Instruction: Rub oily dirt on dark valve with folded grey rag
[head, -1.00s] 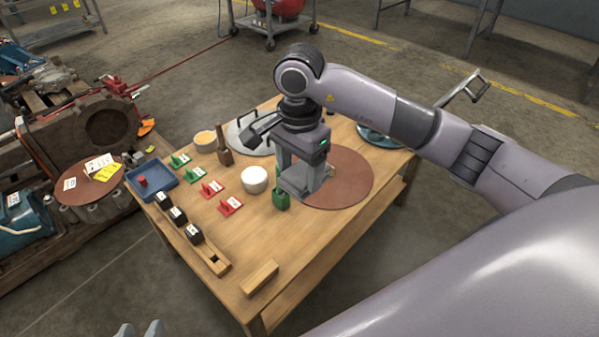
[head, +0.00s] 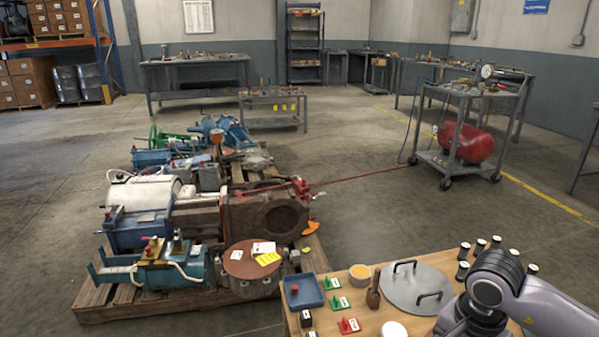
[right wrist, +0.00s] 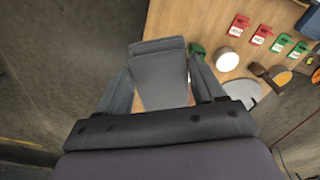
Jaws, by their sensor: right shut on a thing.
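My right gripper (right wrist: 160,88) is shut on a folded grey rag (right wrist: 160,68), which sits between its two fingers in the right wrist view, above the wooden table. In the head view my right arm comes in at the lower right, and its fingers and the rag are below the picture edge. My left gripper is out of view. I cannot pick out the dark valve for certain; a pallet (head: 130,303) at the left carries several machine parts, among them a rusty brown housing (head: 245,217) with a dark round opening. Oily dirt cannot be made out.
The wooden table (head: 375,318) holds a blue tray (head: 303,303), red and green tags, a yellow-filled tub (head: 360,273), a grey round lid (head: 405,300) with handles and several dark capped pieces. A cart (head: 450,165) with a red tank stands behind. Floor between is open.

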